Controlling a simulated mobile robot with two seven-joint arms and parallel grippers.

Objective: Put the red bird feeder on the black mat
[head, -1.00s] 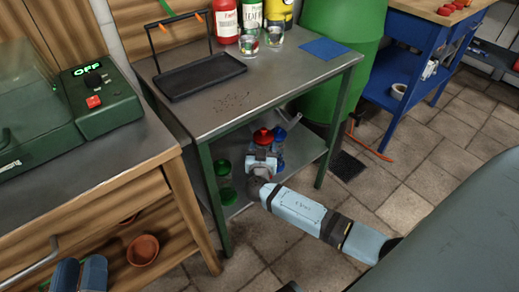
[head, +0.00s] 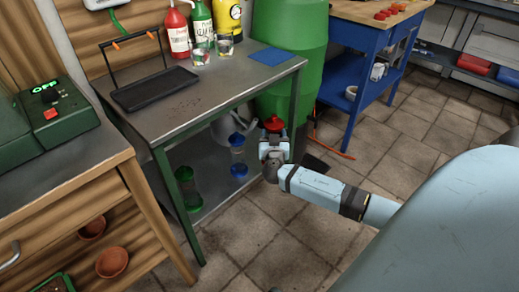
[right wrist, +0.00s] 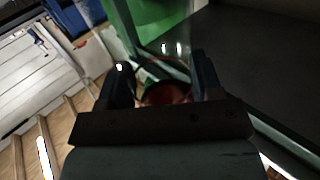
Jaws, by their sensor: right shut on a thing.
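The red bird feeder (head: 273,124) shows its red top above my right gripper (head: 273,148), which is shut on it. The gripper hides most of its body. It is at the front right of the metal table's lower shelf, near the right front leg. In the right wrist view, the red of the feeder (right wrist: 165,94) sits between the two dark fingers (right wrist: 163,85). A dark flat patch that looks like the black mat (head: 316,166) lies on the floor right of the table, partly hidden by my right arm. My left gripper is not in view.
A blue feeder (head: 238,155) and a green feeder (head: 188,188) stand on the lower shelf (head: 212,185), with a watering can (head: 228,125) behind. A green barrel (head: 290,60) and a blue workbench (head: 362,75) stand to the right. A black tray (head: 165,90) is on the tabletop.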

